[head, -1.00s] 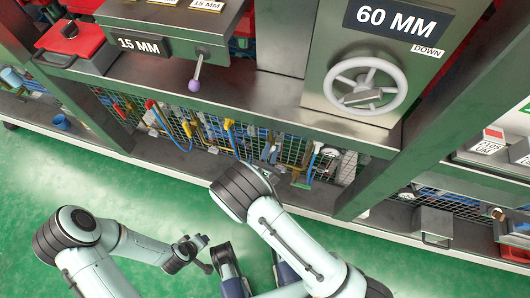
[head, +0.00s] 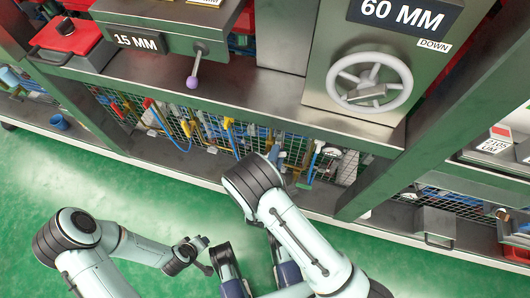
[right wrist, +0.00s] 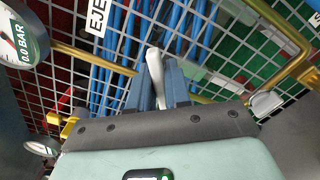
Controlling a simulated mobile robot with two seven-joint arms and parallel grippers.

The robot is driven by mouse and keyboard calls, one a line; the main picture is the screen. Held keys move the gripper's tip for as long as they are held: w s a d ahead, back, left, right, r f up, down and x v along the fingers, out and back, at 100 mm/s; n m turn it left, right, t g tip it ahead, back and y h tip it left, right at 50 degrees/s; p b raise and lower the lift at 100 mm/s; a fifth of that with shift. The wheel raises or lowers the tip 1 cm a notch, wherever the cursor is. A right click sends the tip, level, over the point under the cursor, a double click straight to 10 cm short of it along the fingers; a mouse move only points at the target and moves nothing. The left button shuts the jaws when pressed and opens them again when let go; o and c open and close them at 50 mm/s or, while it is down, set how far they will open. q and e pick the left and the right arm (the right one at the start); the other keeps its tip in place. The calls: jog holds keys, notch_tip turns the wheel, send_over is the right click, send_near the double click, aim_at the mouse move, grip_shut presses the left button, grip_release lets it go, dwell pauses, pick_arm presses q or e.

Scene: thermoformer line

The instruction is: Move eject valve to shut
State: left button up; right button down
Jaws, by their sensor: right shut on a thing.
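In the right wrist view, my right gripper (right wrist: 157,66) has its blue fingers shut on a pale grey lever (right wrist: 154,58). This appears to be the eject valve's handle, beside a white label (right wrist: 98,20) whose visible letters read EJE. The lever runs between the fingers in front of the wire mesh; the valve body is mostly hidden by my gripper. In the head view, my right gripper (head: 277,154) is at the mesh below the green shelf, partly hidden by my wrist. My left gripper (head: 190,250) is low over the green floor, away from the machine; its jaws are unclear.
A brass pipe (right wrist: 290,65) crosses at right. Above are a handwheel (head: 369,80) and a purple-knobbed lever (head: 194,80). Green floor (head: 140,190) is free in front.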

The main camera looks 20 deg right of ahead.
jog(key=shift+f, duration=0.1)
jog(key=shift+s+d+f+m+b, duration=0.15)
jog(key=shift+f+m+b, duration=0.35)
jog(key=shift+m, duration=0.7)
jog(key=shift+f+m, duration=0.1)
jog(key=shift+m, duration=0.5)
jog(key=m+b, duration=0.1)
jog(key=f+m, duration=0.1)
jog(key=shift+s+d+m+b, duration=0.1)
jog(key=shift+m+b, duration=0.25)
jog(key=shift+m, duration=0.05)
jog(key=c, duration=1)
grip_release()
